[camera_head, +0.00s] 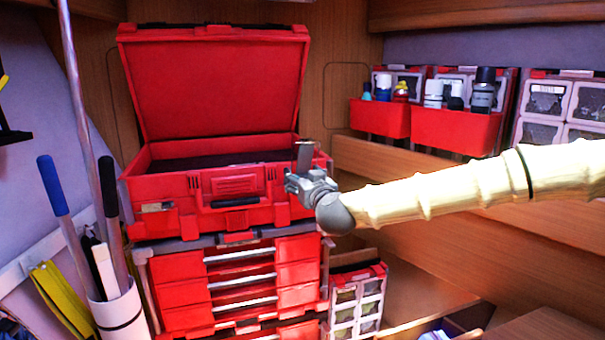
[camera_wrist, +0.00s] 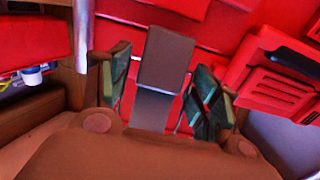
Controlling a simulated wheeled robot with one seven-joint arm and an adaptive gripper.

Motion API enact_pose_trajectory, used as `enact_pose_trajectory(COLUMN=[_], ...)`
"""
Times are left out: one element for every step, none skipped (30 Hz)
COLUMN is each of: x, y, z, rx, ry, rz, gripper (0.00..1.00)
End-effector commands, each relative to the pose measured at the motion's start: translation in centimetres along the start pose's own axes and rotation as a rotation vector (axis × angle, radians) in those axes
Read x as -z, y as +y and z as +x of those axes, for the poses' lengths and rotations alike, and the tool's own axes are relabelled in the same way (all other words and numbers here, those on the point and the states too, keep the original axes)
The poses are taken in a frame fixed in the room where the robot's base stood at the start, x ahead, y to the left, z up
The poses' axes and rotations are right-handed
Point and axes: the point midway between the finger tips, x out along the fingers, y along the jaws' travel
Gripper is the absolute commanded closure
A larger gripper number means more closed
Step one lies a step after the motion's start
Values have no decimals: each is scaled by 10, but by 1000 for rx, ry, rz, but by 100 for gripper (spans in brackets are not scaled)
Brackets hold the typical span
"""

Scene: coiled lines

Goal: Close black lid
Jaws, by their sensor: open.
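No black lid shows; the lid (camera_head: 215,85) that I see is red and stands raised, leaning back, on a red toolbox (camera_head: 165,205). The toolbox is open and its inside looks dark. My gripper (camera_head: 306,168) is at the toolbox's right front corner in the head view, in front of its right side. The gripper is open. In the wrist view its greenish fingers (camera_wrist: 164,95) are spread apart, with a grey-brown flat piece between them; I cannot tell what that piece is. Red toolbox surfaces fill the background there. Whether the gripper touches the toolbox is unclear.
The toolbox sits on a red drawer unit (camera_head: 240,290). A small case with clear compartments (camera_head: 357,300) stands to its right. Red wall bins (camera_head: 455,130) with bottles hang at the right. A white holder (camera_head: 122,315) with long-handled tools stands at the left front.

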Motion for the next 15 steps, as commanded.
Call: enact_pose_trajectory(x=[0,-1,-1,-1,-1,-1,-1,-1,-1,-1,0,0,0,0,0], y=[0,0,0,0,0,0,0,0,0,0,0,0,0,0,0], z=[2,3,4,4,4,4,4,4,4,4,4,4,4,4,4], rx=[0,0,0,0,0,0,0,0,0,0,0,0,0,0,0], ry=[-1,-1,-1,-1,-1,-1,-1,0,0,0,0,0,0,0,0], rz=[0,0,0,0,0,0,0,-1,-1,-1,-1,-1,-1,-1,-1], gripper=[38,38,38,38,38,38,38,38,38,38,38,39,45,50,58])
